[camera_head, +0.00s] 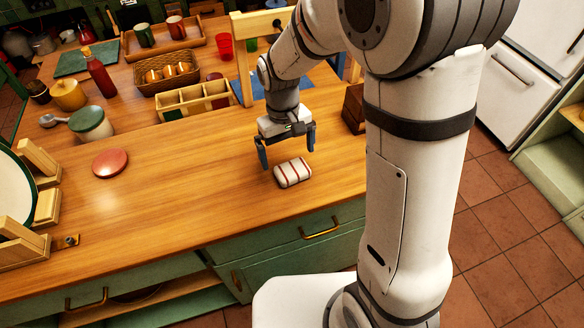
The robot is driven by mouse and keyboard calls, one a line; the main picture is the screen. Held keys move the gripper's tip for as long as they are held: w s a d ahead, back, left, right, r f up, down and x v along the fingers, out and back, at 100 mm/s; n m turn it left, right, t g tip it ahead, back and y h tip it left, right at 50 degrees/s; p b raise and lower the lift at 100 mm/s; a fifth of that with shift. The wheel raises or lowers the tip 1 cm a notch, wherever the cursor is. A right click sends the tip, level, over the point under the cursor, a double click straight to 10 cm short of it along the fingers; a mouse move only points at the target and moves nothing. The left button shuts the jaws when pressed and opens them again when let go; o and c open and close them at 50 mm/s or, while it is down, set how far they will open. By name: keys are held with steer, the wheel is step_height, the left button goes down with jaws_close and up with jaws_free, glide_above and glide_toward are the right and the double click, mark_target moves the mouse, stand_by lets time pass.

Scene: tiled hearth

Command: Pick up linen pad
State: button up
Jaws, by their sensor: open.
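The linen pad (293,172) is a small, puffy white cushion with dark red stripes. It lies on the wooden counter (215,200) near the front edge. My gripper (287,154) points down just behind and above the pad, with its two dark blue fingers spread apart. The left finger is to the left of the pad and the right finger is behind its right side. Nothing shows between the fingers. I cannot tell the exact height of the fingertips above the counter.
A red round lid (110,163) lies on the counter to the left. Behind my gripper are a divided wooden box (194,101), a wicker basket (165,77) and a wooden chair (243,62). A dark brown box (354,108) stands to the right. The counter left of the pad is clear.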

mark_target(292, 168)
steer(key=f, duration=0.3)
steer(key=d+f, duration=0.1)
steer(key=f, duration=0.1)
steer(key=shift+s+f+p, duration=0.25)
steer(key=shift+f+p, duration=0.05)
steer(key=c, duration=1)
